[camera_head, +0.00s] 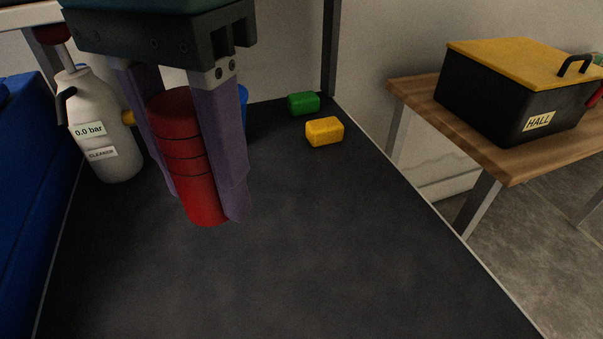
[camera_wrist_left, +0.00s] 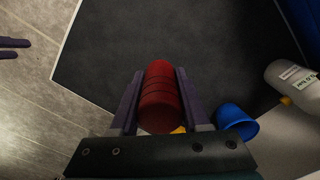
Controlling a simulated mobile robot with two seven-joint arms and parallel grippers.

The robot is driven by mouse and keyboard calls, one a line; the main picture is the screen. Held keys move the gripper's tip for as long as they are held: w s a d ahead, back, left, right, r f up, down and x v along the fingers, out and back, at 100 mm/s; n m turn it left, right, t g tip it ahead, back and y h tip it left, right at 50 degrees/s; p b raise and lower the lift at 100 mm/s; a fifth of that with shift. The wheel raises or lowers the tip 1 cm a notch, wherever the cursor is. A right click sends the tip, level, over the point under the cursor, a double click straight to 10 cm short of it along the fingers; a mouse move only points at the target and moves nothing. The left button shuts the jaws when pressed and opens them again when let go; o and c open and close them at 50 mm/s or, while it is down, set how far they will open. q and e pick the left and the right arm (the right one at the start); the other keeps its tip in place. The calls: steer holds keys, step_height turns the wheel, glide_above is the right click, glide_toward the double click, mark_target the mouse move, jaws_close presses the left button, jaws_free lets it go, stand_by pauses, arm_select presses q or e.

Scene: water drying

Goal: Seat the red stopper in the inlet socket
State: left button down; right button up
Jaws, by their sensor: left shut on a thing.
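The red stopper (camera_head: 180,150) is a ribbed red cylinder, held tilted between the purple fingers of my left gripper (camera_head: 206,205). The gripper is shut on it, one finger along each side, over the dark mat. The stopper (camera_wrist_left: 160,98) and the left gripper (camera_wrist_left: 158,75) also show in the left wrist view. Two purple fingers of my right gripper (camera_wrist_left: 12,48) come in at the left edge of that view; whether they are open or shut is unclear. I cannot make out the inlet socket in either view.
A white spray bottle (camera_head: 104,125) stands at the left of the dark mat (camera_head: 290,250). A green block (camera_head: 304,103), a yellow block (camera_head: 324,131) and a blue cup (camera_wrist_left: 236,121) are near the back. A black box (camera_head: 500,100) with a yellow lid is on the right table. The mat's front is clear.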

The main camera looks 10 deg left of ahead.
arm_select(q)
steer(key=b, duration=0.4)
glide_above(246, 311)
step_height(246, 311, down, 14)
steer(key=shift+f, duration=0.25)
step_height(246, 311, down, 4)
steer(key=shift+r+b, duration=0.15)
steer(key=shift+b, duration=0.8)
steer(key=shift+f, duration=0.25)
steer(key=shift+c, duration=1.9)
jaws_free()
